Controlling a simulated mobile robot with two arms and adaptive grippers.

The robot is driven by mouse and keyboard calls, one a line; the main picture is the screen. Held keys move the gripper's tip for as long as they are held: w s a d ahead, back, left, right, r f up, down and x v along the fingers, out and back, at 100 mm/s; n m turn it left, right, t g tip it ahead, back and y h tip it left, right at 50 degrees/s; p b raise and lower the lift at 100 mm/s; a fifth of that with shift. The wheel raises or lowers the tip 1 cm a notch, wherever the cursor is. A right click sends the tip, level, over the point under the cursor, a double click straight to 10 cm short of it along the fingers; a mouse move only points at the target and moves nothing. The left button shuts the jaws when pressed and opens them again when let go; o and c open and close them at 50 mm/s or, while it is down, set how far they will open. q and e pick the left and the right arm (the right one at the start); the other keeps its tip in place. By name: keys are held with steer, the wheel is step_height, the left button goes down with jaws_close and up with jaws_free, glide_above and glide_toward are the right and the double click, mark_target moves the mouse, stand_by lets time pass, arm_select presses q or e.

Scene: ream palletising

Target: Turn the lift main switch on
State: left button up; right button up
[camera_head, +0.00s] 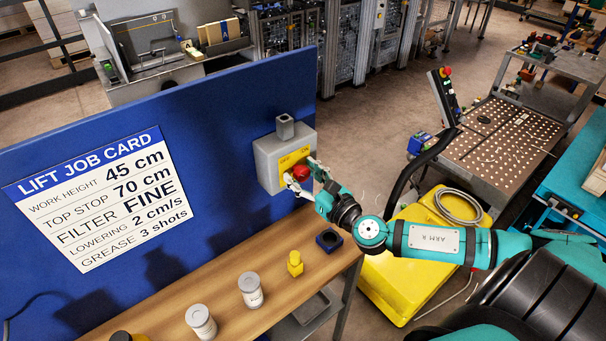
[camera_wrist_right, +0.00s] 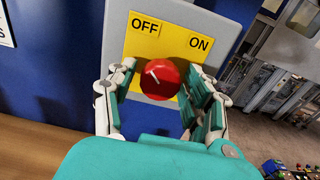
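The lift main switch is a round red knob (camera_head: 301,173) on a yellow plate marked OFF and ON, set in a grey box (camera_head: 268,163) on the blue panel. In the right wrist view the knob (camera_wrist_right: 160,79) carries a white mark towards its upper left, on the OFF side. My right gripper (camera_head: 303,177) is at the knob, one finger on either side. In the right wrist view its fingers (camera_wrist_right: 160,92) stand apart, with a gap at the left of the knob and little or none visible at the right. My left gripper is not in view.
A job card (camera_head: 90,195) hangs on the blue panel (camera_head: 215,115). Below, a wooden bench (camera_head: 215,290) holds two pale jars (camera_head: 250,290), a yellow fitting (camera_head: 295,263) and a dark square block (camera_head: 329,240). A yellow lift base (camera_head: 405,262) and a perforated table (camera_head: 500,140) stand at right.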

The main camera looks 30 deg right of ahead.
steer(key=c, duration=0.9)
steer(key=m+b, duration=0.1)
steer(key=m, duration=0.2)
steer(key=shift+f+b, duration=0.1)
steer(key=shift+b, duration=0.2)
steer(key=m+b, duration=0.1)
steer(key=m, duration=0.3)
steer(key=shift+m, duration=0.4)
steer(key=m, duration=0.4)
steer(key=shift+r+m, duration=0.25)
steer(key=shift+m, duration=0.05)
steer(key=m+p, duration=0.2)
steer(key=m, duration=0.3)
steer(key=shift+m, duration=0.4)
